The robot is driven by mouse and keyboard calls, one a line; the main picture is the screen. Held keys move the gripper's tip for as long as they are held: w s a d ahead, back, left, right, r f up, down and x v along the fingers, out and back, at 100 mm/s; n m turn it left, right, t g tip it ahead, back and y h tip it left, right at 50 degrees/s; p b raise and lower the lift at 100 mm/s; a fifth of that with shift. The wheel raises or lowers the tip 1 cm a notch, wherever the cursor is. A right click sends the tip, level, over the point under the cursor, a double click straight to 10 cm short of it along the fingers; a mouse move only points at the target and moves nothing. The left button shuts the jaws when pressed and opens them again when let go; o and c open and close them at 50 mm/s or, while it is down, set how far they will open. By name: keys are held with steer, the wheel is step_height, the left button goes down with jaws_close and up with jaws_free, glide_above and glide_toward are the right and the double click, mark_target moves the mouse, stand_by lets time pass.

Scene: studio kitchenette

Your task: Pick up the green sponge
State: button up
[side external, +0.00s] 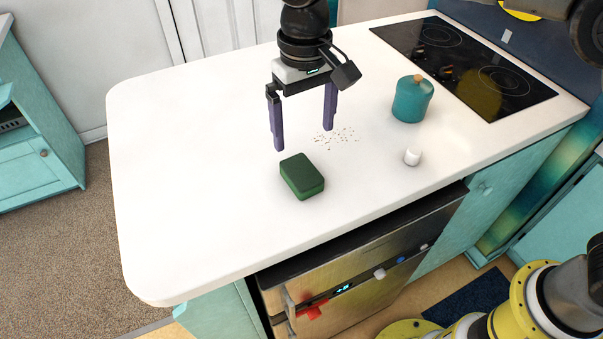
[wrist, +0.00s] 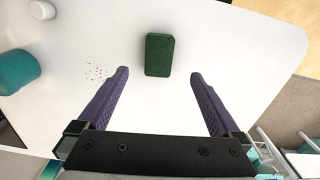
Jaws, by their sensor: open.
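The green sponge (side external: 302,176) is a dark green rounded block lying flat on the white counter, near its front edge in the side view. The wrist view shows my gripper (wrist: 158,73) open and empty too.
Brown crumbs (side external: 336,136) are scattered right of the fingers. A teal lidded jar (side external: 412,99) and a small white object (side external: 412,157) stand further right. A black cooktop (side external: 462,62) is at the back right. The counter (side external: 190,160) left of the sponge is clear.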

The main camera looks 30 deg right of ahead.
mark_target(303, 173)
steer(key=f, duration=1.1)
steer(key=shift+w+d, duration=0.1)
steer(key=shift+w, duration=0.15)
steer(key=shift+r, duration=0.1)
steer(key=c, duration=1.3)
